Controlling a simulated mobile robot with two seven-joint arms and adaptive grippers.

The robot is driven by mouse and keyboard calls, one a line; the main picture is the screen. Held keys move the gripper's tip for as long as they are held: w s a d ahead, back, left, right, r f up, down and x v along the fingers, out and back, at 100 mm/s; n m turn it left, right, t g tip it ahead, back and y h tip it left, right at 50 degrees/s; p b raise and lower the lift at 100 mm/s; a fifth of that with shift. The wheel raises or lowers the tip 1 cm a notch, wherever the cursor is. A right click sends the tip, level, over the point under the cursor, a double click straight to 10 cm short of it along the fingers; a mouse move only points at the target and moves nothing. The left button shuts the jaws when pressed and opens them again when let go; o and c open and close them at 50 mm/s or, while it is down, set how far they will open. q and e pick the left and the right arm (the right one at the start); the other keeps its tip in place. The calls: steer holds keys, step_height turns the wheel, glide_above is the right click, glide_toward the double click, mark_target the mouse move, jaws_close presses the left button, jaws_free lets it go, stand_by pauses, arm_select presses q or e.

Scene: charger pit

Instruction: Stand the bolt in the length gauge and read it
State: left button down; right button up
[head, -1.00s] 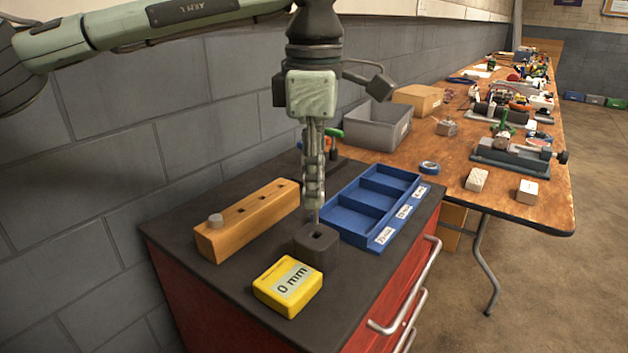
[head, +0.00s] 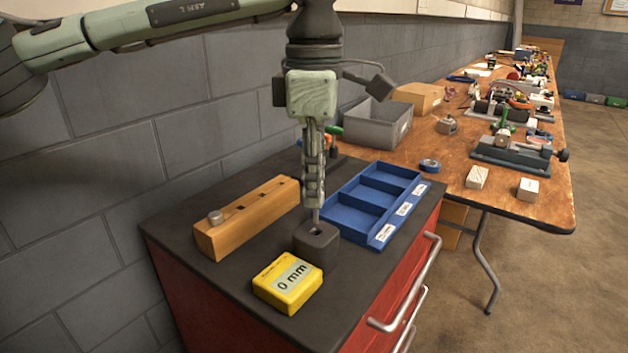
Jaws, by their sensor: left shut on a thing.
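My left gripper (head: 314,200) points straight down over the dark length gauge block (head: 317,249), which has a square hole in its top. The gripper is shut on the bolt (head: 315,215), a thin grey shank that shows below the fingertips. The bolt hangs upright, and its lower end is at the hole; I cannot tell how far in it is. The yellow readout box (head: 287,284) in front of the gauge shows "0 mm". My right gripper is not in view.
A wooden block (head: 245,222) with several square holes and a round grey piece in one stands to the left. A blue tray (head: 378,207) with three labelled compartments lies to the right. A grey bin (head: 375,125) stands behind on the wooden bench. The dark top's front left is clear.

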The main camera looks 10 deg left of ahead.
arm_select(q)
steer(key=shift+f+b, duration=1.85)
steer(key=shift+f, duration=0.7)
steer(key=c, duration=1.4)
jaws_free()
steer(key=shift+o, duration=0.2)
steer(key=shift+r, duration=0.15)
step_height(320, 180, up, 12)
steer(key=shift+f, duration=0.1)
